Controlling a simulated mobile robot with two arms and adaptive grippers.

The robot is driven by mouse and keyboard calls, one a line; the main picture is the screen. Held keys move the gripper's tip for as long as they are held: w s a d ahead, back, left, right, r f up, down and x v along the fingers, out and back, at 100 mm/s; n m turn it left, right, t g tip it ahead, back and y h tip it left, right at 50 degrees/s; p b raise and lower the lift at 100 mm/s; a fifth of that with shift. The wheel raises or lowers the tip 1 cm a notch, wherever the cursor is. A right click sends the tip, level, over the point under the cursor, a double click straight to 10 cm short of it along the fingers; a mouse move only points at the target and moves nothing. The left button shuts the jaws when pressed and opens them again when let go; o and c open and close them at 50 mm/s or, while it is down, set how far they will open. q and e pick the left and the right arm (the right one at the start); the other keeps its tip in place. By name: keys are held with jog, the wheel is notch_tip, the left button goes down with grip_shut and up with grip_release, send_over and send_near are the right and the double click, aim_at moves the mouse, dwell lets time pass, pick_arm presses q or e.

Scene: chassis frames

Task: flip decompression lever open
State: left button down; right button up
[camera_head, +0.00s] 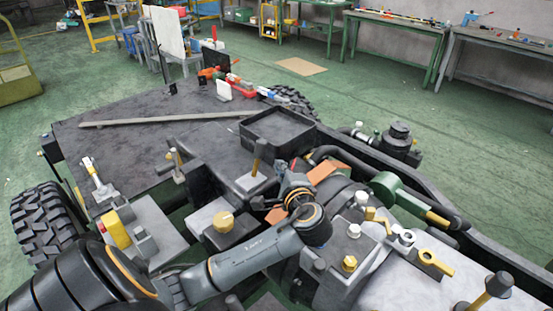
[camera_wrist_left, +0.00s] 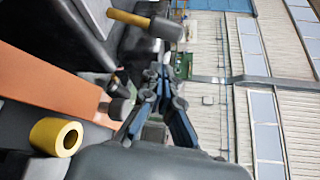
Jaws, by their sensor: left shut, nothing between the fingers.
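I cannot tell for certain which part is the decompression lever. Yellow levers (camera_head: 436,262) and (camera_head: 376,219) lie on the grey engine block at the right of the head view. My left arm reaches in from the lower left, over the engine. My left gripper (camera_head: 283,172) is shut and empty, close to an upright tan-handled lever (camera_head: 259,152), and its fingertips are small and partly hidden there. In the left wrist view the shut fingers (camera_wrist_left: 155,78) have nothing between them. A black-headed lever with a yellow-brown handle (camera_wrist_left: 128,18) shows beyond them. My right gripper is not in view.
An orange bar (camera_wrist_left: 60,85) and a yellow cylinder (camera_wrist_left: 56,137) are near the fingers in the left wrist view. A black tray (camera_head: 278,133) sits on the chassis behind the gripper. A green part (camera_head: 390,187) and a yellow knob (camera_head: 224,221) stand to either side of the arm.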

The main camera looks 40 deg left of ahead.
aim_at(259, 158)
pick_arm(q)
jog(key=p+x, duration=0.1)
jog(key=x, duration=0.8)
jog(key=shift+a+p, duration=0.1)
jog(key=shift+p, duration=0.2)
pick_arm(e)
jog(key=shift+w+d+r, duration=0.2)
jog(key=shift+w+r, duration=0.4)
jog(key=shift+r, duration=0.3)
pick_arm(q)
jog(key=shift+s+r+b, duration=0.1)
jog(key=shift+s+b, duration=0.15)
jog(key=shift+b, duration=0.1)
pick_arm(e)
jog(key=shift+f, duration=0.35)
